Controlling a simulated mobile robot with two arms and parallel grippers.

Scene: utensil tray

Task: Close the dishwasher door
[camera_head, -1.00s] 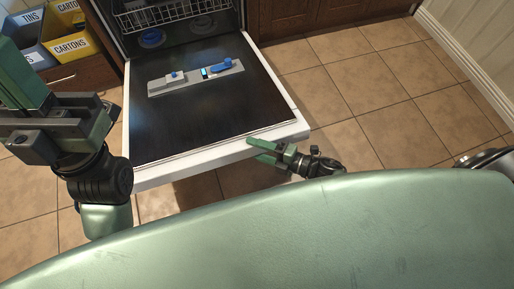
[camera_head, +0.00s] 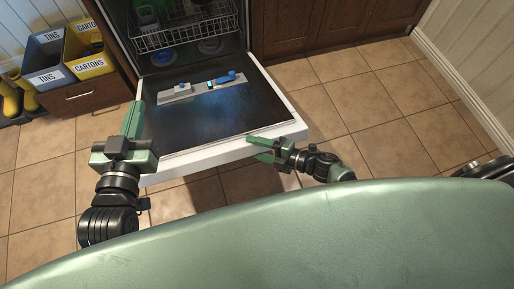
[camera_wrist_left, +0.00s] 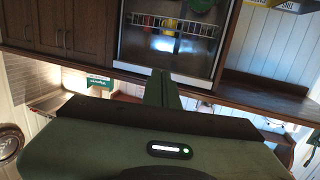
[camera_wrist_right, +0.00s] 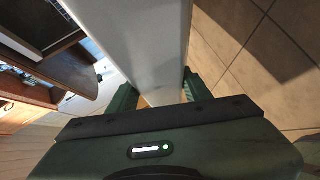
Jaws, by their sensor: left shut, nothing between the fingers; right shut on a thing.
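The dishwasher door (camera_head: 215,122) is folded down open, with a dark inner face and a white rim. My right gripper (camera_head: 262,149) is at the door's outer edge near its right corner. In the right wrist view its fingers (camera_wrist_right: 158,92) are shut on the white door edge (camera_wrist_right: 145,45). My left gripper (camera_head: 132,122) is shut and empty, at the left front corner of the door. In the left wrist view its fingers (camera_wrist_left: 162,88) are together, pointing toward the dishwasher. Whether the left fingers touch the door is unclear.
The dishwasher's wire rack (camera_head: 185,32) stands inside the opening above the door. Bins for tins (camera_head: 44,58) and cartons (camera_head: 88,52) sit at the left, with yellow boots (camera_head: 20,92) beside them. Brown cabinets (camera_head: 335,22) stand to the right. The tiled floor (camera_head: 385,110) at right is clear.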

